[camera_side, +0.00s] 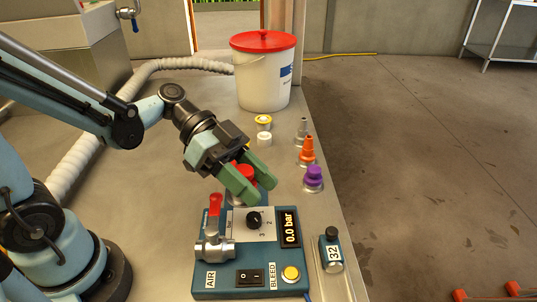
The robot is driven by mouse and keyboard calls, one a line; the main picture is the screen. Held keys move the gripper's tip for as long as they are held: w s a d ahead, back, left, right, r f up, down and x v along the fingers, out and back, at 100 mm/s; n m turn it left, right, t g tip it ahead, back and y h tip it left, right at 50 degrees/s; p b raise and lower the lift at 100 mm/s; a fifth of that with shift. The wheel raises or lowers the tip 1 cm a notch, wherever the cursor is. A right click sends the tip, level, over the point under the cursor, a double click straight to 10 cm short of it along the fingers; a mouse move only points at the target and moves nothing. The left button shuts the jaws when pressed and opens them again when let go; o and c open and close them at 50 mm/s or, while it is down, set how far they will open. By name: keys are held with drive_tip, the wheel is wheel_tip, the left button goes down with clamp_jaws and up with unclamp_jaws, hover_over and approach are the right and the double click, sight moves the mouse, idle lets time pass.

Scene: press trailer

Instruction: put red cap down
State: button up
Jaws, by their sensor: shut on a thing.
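The red cap (246,172) shows between the green fingers of my gripper (260,190), which is shut on it. The fingers hide part of the cap. They are at the back edge of the blue pressure box (209,272), and a bit of blue shows under the cap. I cannot tell whether the cap touches what is below it.
The pressure box has a red-handled valve (215,204), a knob (254,220) and a display reading 0.0 bar (289,228). Purple (313,176), orange (307,152) and grey (303,128) fittings stand to the right. A white bucket (262,82) stands behind.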

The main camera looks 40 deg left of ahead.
drive_tip(key=w+a+f, duration=0.2)
drive_tip(key=a, duration=0.1)
drive_tip(key=w+a+f, duration=0.2)
drive_tip(key=w, duration=0.1)
drive_tip(key=w+a+f, duration=0.3)
drive_tip(key=shift+a, duration=0.35)
drive_tip(key=shift+f, duration=1.75)
drive_tip(key=o, duration=1.3)
drive_tip(key=shift+o, duration=0.2)
drive_tip(key=shift+f, duration=0.1)
